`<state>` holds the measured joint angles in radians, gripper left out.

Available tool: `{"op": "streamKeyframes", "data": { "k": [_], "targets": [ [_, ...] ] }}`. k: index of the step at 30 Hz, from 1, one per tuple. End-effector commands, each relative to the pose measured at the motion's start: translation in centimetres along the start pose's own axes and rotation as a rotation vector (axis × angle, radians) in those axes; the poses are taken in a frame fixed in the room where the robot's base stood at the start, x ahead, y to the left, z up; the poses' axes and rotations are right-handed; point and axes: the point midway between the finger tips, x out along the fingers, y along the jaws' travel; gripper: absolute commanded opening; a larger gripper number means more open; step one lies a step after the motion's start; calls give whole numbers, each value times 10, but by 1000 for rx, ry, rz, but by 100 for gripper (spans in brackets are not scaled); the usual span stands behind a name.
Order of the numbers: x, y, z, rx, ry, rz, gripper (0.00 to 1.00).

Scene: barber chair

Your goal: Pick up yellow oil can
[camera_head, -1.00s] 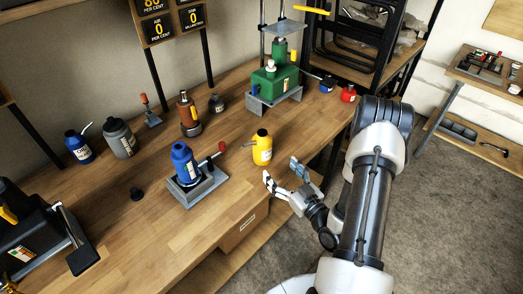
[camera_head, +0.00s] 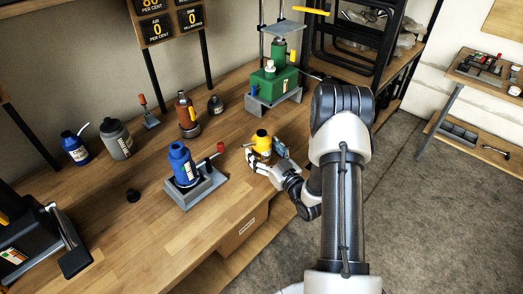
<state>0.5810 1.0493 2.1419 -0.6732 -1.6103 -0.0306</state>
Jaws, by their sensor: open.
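The yellow oil can (camera_head: 261,143) stands upright on the wooden workbench, near its front edge and right of the middle. It has a dark cap on top, and its lower part is partly hidden by my gripper. My gripper (camera_head: 264,156) is open, with one finger at the can's left front and the other at its right side. The can is between the fingers. I cannot tell whether either finger touches it.
A blue bottle (camera_head: 181,165) on a grey stand (camera_head: 195,187) with a red-knobbed lever is left of the can. A green device (camera_head: 271,84) on a grey stand is behind. Bare workbench (camera_head: 140,240) lies at the front left.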

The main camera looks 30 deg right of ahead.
Motion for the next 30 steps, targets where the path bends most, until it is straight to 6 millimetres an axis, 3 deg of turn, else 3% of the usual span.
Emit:
{"op": "streamKeyframes", "data": {
  "k": [2, 30],
  "targets": [
    [0, 0, 0, 0, 0, 0, 77],
    [-1, 0, 0, 0, -1, 0, 14]
  ]
}}
